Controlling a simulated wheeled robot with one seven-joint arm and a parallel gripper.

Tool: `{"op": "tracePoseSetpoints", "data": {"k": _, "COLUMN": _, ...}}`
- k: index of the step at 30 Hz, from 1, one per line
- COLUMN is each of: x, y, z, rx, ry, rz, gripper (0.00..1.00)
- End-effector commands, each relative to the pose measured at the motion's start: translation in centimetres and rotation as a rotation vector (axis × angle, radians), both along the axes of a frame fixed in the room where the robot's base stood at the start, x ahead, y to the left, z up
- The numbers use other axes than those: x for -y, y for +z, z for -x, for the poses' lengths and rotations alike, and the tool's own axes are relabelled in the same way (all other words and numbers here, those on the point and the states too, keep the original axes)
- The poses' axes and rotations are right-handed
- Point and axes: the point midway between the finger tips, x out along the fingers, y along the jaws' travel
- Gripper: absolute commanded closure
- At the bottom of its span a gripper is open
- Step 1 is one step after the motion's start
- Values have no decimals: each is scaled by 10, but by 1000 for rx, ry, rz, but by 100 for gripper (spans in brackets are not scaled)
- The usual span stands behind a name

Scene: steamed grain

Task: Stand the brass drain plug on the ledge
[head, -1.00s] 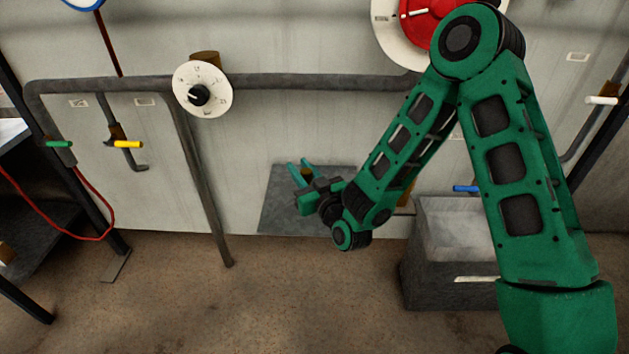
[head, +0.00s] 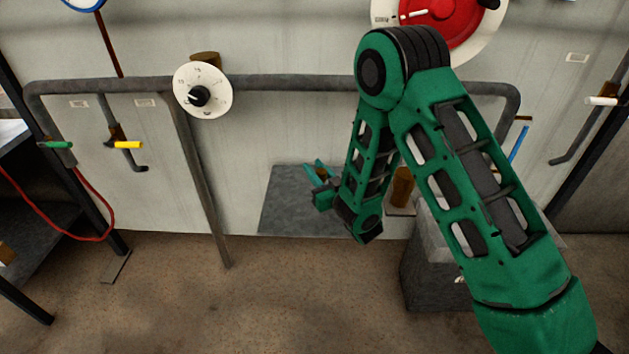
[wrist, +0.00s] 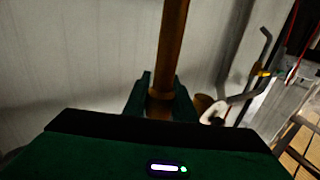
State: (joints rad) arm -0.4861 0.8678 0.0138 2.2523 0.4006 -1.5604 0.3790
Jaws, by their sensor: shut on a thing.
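My gripper (head: 320,172) is shut on the brass drain plug (head: 322,173), small and partly hidden by the fingers in the head view. In the wrist view the plug is a long brown-brass shaft (wrist: 173,45) between the two green fingers (wrist: 161,95), running up out of the picture. Its lower end is hidden behind the gripper body. In the head view the gripper is in front of or over a dark grey flat slab (head: 280,205) at the foot of the wall, perhaps the ledge. I cannot tell whether the plug touches it.
A brass cylinder (head: 402,187) stands on a small pale base right of my forearm. A grey stone basin (head: 425,270) sits partly behind my arm. A grey pipe (head: 290,82) with a white dial (head: 203,90) runs along the wall. The floor in front is clear.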

Motion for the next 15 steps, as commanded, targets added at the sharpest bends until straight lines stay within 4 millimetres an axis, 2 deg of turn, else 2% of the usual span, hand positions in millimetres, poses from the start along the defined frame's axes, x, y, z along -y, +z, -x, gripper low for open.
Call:
{"op": "tracePoseSetpoints", "data": {"k": 8, "x": 0, "y": -34, "z": 0, "rx": -1, "ry": -2, "rz": 0, "gripper": 100}}
{"op": "tracePoseSetpoints", "data": {"k": 15, "x": -1, "y": -37, "z": 1, "rx": 1, "ry": 0, "rz": 0, "gripper": 100}}
